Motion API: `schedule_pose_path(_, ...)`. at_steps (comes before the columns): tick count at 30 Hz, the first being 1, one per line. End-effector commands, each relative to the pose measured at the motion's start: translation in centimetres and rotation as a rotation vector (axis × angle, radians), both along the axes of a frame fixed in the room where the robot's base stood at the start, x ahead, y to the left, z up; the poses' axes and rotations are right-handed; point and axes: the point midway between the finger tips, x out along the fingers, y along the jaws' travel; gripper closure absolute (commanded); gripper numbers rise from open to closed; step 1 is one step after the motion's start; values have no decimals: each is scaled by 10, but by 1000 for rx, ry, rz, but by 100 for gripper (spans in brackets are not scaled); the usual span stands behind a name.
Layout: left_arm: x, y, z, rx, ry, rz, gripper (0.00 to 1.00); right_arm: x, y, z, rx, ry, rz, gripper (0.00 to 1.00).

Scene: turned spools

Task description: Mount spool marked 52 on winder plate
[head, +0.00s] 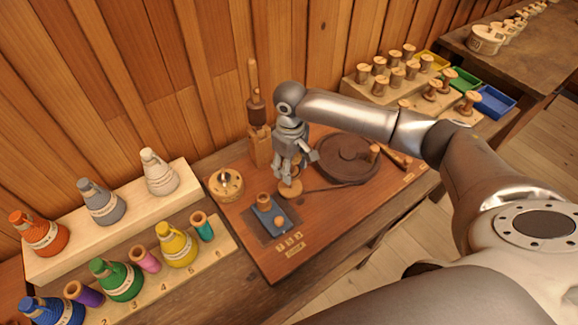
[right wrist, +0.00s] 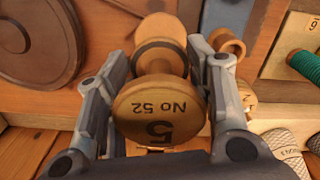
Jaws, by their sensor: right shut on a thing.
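My right gripper (head: 291,172) is over the wooden winder board (head: 330,213), pointing down. In the right wrist view it is shut on the turned wooden spool marked No 52 (right wrist: 158,112), with a finger on each side. The marked end faces the wrist camera, with a large 5 also on it. A small round wooden disc (head: 291,190) lies just below the fingers in the head view, with a dark cord running from it towards the large brown wheel (head: 346,156). I cannot tell whether the spool touches this disc. My left gripper is not in view.
A blue block with wooden knobs (head: 265,216) and a round wooden container (head: 226,184) stand left of the gripper. Coloured thread cones (head: 118,278) fill the left racks. Several bare spools (head: 398,75) and coloured trays (head: 494,102) stand at back right.

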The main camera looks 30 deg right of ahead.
Motion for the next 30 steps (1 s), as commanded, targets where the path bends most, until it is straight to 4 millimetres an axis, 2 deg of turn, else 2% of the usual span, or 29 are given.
schedule_pose_path(5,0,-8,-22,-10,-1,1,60,0,0,-16,-1,0,1,75)
schedule_pose_path(13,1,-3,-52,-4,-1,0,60,0,0,-37,0,-2,1,75)
schedule_pose_path(15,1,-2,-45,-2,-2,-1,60,-1,0,-40,0,2,0,75)
schedule_pose_path(21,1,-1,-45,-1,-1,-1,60,0,1,-48,1,-1,0,75)
schedule_pose_path(30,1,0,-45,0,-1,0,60,0,1,-49,0,-1,0,75)
